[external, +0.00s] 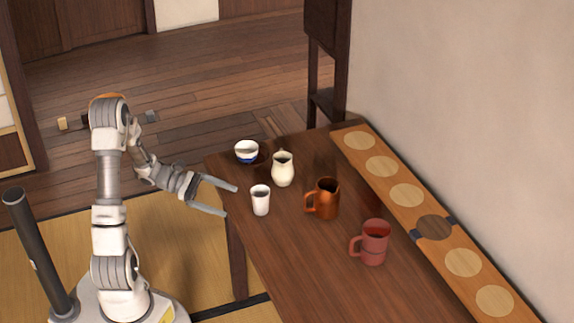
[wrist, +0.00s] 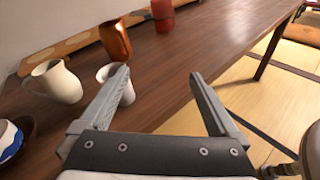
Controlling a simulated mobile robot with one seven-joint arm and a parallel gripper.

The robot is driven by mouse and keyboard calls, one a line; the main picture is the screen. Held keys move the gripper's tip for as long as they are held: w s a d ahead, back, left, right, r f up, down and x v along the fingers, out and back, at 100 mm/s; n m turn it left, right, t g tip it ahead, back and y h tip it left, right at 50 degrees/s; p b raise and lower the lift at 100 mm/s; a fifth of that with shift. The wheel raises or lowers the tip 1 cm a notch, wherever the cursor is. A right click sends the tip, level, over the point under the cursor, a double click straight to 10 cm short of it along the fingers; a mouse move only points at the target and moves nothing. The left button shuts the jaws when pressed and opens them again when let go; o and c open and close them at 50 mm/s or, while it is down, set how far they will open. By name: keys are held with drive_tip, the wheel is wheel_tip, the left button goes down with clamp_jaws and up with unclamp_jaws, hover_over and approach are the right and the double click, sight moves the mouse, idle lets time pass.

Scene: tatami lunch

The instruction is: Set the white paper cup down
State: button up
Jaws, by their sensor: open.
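The white paper cup (external: 260,200) stands upright on the dark wooden table (external: 300,265), near its left edge. My gripper (external: 231,200) is open and empty, just left of the cup and apart from it in the external view. In the wrist view the cup (wrist: 122,88) shows behind the left finger of my gripper (wrist: 158,75), which hides part of it. The cup is not between the fingers.
A cream pitcher (external: 283,169), a blue-and-white bowl (external: 246,152), a copper mug (external: 325,198) and a red mug (external: 374,243) stand nearby on the table. A long board with round wooden discs (external: 405,195) runs along the wall. The table's front part is clear.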

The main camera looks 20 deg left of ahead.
drive_tip(key=s+r+m+g+y, duration=0.3)
drive_tip(key=s+r+m+y, duration=0.3)
drive_tip(key=s+m+y, duration=0.4)
drive_tip(key=s+a+r+m+t+y, duration=0.5)
drive_tip(key=s+a+r+m+t, duration=0.1)
drive_tip(key=s+a+r, duration=0.1)
drive_tip(key=shift+s+a+r+m, duration=0.15)
drive_tip(key=shift+a+r+m, duration=0.2)
drive_tip(key=shift+a, duration=0.4)
drive_tip(key=shift+r, duration=0.1)
wheel_tip(320, 180, up, 18)
drive_tip(key=p, duration=1.8)
